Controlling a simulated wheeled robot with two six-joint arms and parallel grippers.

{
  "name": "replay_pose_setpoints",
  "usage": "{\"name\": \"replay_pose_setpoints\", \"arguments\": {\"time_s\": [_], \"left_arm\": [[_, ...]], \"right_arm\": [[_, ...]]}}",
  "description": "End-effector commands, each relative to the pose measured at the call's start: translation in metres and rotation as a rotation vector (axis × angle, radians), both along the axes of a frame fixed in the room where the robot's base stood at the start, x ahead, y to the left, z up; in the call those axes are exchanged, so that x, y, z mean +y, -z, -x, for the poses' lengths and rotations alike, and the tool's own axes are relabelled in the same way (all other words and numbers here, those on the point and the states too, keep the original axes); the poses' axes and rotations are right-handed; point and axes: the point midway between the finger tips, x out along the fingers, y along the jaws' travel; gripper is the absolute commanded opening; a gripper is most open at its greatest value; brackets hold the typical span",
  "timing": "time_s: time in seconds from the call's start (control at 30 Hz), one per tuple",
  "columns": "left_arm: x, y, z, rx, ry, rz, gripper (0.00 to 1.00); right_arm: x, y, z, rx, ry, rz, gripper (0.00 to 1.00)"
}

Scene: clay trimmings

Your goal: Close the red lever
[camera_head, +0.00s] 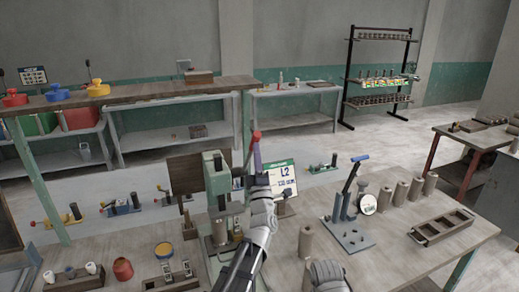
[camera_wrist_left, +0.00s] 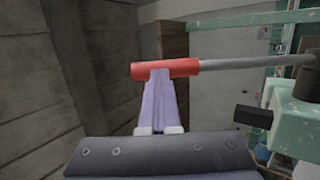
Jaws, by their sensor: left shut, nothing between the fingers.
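The red lever (camera_head: 254,143) stands nearly upright on a green press (camera_head: 217,180) in the head view. In the left wrist view, its red grip (camera_wrist_left: 165,69) lies across the picture on a grey rod (camera_wrist_left: 250,61) that runs right to the green press body (camera_wrist_left: 297,120). My left gripper (camera_head: 257,152) is shut and empty, its purple fingertips at the red grip. In the left wrist view, the shut fingers (camera_wrist_left: 161,74) meet the lower edge of the grip; firm contact cannot be told.
A blue-handled lever device (camera_head: 350,178) stands on the bench to the right, near several clay cylinders (camera_head: 306,241) and a wooden tray (camera_head: 442,226). An L2 sign (camera_head: 283,179) is just behind my left gripper. A red pot (camera_head: 122,268) and small parts sit at the left.

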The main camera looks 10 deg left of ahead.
Motion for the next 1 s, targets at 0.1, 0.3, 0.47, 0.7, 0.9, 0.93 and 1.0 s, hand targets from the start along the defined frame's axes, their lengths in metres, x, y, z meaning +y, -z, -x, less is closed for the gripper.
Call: {"name": "replay_pose_setpoints", "arguments": {"time_s": [0.1, 0.3, 0.47, 0.7, 0.9, 0.93, 1.0], "left_arm": [[0.006, -0.014, -0.009, 0.022, -0.001, 0.014, 0.00], [0.013, -0.021, -0.019, 0.027, -0.001, 0.017, 0.00], [0.015, -0.025, -0.024, 0.026, 0.000, 0.015, 0.00], [0.018, -0.027, -0.027, 0.023, -0.003, 0.015, 0.00], [0.019, -0.028, -0.028, 0.021, -0.006, 0.013, 0.00], [0.019, -0.028, -0.028, 0.021, -0.006, 0.013, 0.00], [0.019, -0.028, -0.029, 0.021, -0.006, 0.013, 0.00]], "right_arm": [[0.000, -0.019, 0.000, 0.000, -0.001, 0.000, 0.50], [0.000, -0.027, 0.000, 0.000, -0.001, 0.000, 0.50], [0.000, -0.030, 0.000, 0.000, -0.001, 0.000, 0.50], [0.000, -0.032, 0.000, 0.000, -0.001, 0.000, 0.50], [0.000, -0.032, 0.000, 0.000, -0.001, 0.000, 0.50], [0.000, -0.033, 0.000, 0.000, -0.001, 0.000, 0.50], [0.000, -0.033, 0.000, 0.000, -0.001, 0.000, 0.50]]}}
